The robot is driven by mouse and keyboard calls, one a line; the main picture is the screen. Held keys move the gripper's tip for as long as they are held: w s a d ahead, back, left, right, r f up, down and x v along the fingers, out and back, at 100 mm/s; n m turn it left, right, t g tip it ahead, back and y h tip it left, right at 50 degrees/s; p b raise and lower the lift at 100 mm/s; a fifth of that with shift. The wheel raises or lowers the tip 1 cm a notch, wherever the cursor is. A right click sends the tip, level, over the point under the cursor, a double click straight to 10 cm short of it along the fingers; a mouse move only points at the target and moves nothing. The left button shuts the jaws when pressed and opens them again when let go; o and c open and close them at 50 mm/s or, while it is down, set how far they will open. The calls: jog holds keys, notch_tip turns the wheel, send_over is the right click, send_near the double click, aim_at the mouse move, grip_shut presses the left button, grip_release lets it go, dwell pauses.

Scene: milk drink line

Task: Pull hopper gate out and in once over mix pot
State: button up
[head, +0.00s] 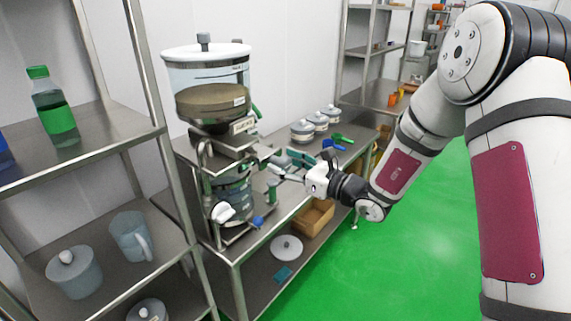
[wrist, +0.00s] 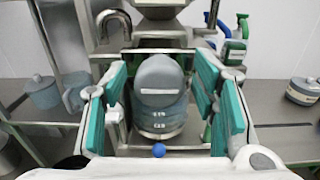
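The hopper (head: 208,78) has a clear body, a white lid and brown powder inside. It stands on a metal frame at the left end of the bench. Its metal underside shows at the top of the wrist view (wrist: 158,12), above a metal bar (wrist: 160,52) that looks like the gate's handle. The grey mix pot (wrist: 162,85) is below, with dark bands; in the head view it (head: 236,200) is partly hidden by the frame. My gripper (head: 276,165) is in front of the frame. Its teal fingers (wrist: 160,88) are wide apart, with nothing visibly held. The gate plate itself is not clearly visible.
A blue knob (wrist: 158,150) sits low at the stand's front. A shelf (head: 105,150) with a green bottle (head: 53,110) is at left. Green floor at right is clear.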

jog(key=v, duration=1.2)
dwell(0.8)
